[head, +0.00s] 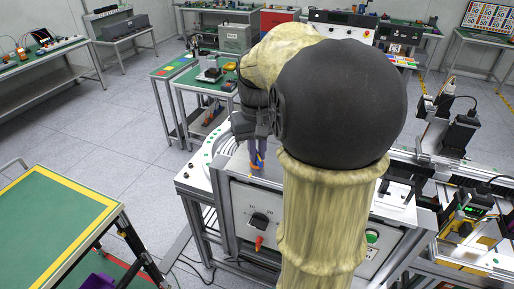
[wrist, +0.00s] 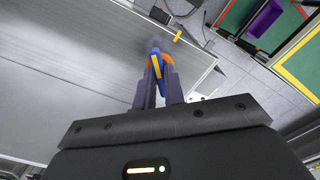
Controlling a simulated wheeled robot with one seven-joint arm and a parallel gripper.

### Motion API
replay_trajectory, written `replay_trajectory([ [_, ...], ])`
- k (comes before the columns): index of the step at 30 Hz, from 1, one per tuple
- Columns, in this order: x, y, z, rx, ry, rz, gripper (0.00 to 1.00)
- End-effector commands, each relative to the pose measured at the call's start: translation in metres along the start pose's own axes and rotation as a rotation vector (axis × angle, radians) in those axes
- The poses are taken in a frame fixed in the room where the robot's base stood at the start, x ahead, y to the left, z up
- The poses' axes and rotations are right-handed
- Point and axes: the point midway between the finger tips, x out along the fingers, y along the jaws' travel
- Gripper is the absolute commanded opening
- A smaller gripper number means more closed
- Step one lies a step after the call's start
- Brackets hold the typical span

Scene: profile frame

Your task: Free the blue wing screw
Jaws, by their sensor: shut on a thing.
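My gripper (wrist: 158,72) points away from the wrist, its two purple-grey fingers close together. The blue wing screw (wrist: 156,62) is a small blue piece between the orange-tipped fingers, with a yellow streak on it. The gripper is shut on it. In the head view my gripper (head: 257,165) reaches down at the upper front edge of the aluminium profile frame (head: 221,196), left of my arm. Only a sliver of blue shows there. The screw's lower end and its seat are hidden, so I cannot tell whether it still sits in the frame.
Below the gripper, the frame's front panel carries a black rotary knob (head: 259,221) and an orange-red knob (head: 258,242). A green-topped table (head: 50,225) stands at the left, with floor between. Machinery (head: 460,130) stands at the right. My arm hides the middle.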

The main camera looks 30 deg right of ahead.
Motion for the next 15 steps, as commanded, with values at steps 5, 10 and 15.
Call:
replay_trajectory([
  [5,-0.0014,-0.0002,-0.0009,-0.168,0.004,0.000,0.00],
  [10,-0.0014,-0.0004,-0.0009,-0.330,0.003,0.001,0.00],
  [15,-0.0015,-0.0005,-0.0012,-0.487,0.005,0.001,0.00],
])
